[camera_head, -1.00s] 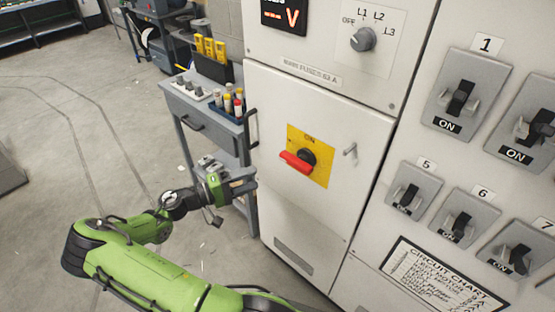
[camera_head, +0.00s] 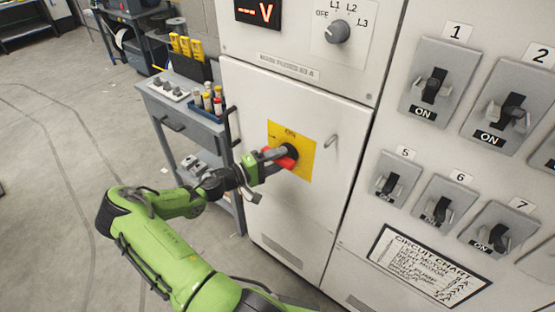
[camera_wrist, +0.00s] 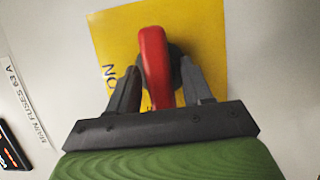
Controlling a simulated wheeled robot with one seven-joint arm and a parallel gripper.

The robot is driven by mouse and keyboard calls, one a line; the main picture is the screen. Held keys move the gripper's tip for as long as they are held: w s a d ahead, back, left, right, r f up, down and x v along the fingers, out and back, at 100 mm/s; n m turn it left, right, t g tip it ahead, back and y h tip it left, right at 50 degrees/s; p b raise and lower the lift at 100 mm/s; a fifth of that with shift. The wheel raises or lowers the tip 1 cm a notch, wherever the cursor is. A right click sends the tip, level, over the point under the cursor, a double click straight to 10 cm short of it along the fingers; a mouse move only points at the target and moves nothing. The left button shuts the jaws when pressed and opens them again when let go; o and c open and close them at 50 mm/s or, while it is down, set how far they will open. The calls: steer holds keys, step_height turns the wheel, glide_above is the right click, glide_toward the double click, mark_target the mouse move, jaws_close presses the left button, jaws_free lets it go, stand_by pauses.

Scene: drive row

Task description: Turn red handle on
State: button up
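The red handle (camera_head: 284,161) sits on a black round hub (camera_head: 292,151) on a yellow plate (camera_head: 306,169) on the cabinet door. The handle points left in the head view, and the word "ON" is at the top of the plate. My gripper (camera_head: 276,155) is at the handle, coming from the left and hiding part of it. In the wrist view, the handle (camera_wrist: 154,60) lies between my two open fingers (camera_wrist: 160,70). The left finger is close to it, and a gap shows on the right side.
A grey cart (camera_head: 188,122) with bottles stands behind my arm. A grey selector knob (camera_head: 337,32) is above, and several breaker switches (camera_head: 430,88) are right.

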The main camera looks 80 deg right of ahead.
jaws_close()
